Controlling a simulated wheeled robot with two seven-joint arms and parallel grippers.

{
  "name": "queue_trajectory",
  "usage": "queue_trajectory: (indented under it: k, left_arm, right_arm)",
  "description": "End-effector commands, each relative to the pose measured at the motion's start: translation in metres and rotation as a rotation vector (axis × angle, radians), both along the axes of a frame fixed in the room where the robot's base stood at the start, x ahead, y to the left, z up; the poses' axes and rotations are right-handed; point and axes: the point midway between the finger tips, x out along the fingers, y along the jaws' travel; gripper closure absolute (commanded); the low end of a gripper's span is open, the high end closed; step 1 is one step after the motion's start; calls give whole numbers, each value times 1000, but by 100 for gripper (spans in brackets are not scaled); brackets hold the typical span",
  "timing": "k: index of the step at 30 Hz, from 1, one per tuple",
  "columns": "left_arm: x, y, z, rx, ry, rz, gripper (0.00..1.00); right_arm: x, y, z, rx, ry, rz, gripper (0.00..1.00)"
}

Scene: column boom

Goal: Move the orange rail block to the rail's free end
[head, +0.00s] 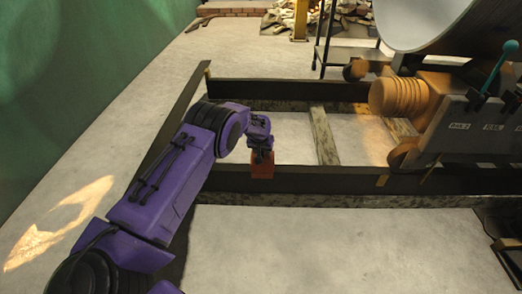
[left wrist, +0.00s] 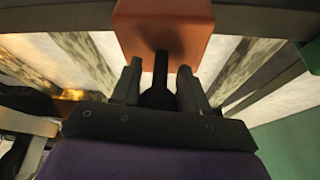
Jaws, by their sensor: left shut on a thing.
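The orange rail block (head: 262,170) sits at the near dark rail (head: 340,181), left of the rail's middle in the head view. In the left wrist view the orange block (left wrist: 165,22) fills the top middle, with a dark stem (left wrist: 160,80) rising from it. My left gripper (head: 262,153) is above the block. In the left wrist view its fingers (left wrist: 158,85) are on both sides of the stem and shut on it. The rail's left end is partly hidden behind my purple left arm. My right gripper is not in view.
A wheeled machine with an orange ribbed cylinder (head: 399,97) stands on the rails at the right. The far rail (head: 290,91) and wooden sleepers (head: 324,135) lie behind. A green wall (head: 60,90) is at the left. The pale floor in front is clear.

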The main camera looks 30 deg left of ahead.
Motion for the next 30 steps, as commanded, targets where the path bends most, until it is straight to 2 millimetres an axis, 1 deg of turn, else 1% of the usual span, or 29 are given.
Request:
queue_trajectory:
  k: [4, 14, 15, 17, 18, 27, 30]
  left_arm:
    - [2, 0, -3, 0, -5, 1, 100]
    - [2, 0, -3, 0, -5, 1, 100]
    - [2, 0, -3, 0, -5, 1, 53]
    - [2, 0, -3, 0, -5, 1, 33]
    - [1, 0, -3, 0, -4, 1, 26]
    - [-1, 0, -7, 0, 3, 0, 26]
    - [-6, -2, 12, -1, 2, 0, 26]
  right_arm:
    - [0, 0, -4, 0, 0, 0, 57]
    - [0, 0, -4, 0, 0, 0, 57]
    - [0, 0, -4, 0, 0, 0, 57]
    - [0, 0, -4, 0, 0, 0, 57]
    - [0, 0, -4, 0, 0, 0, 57]
    - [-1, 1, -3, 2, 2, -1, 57]
    - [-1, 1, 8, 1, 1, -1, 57]
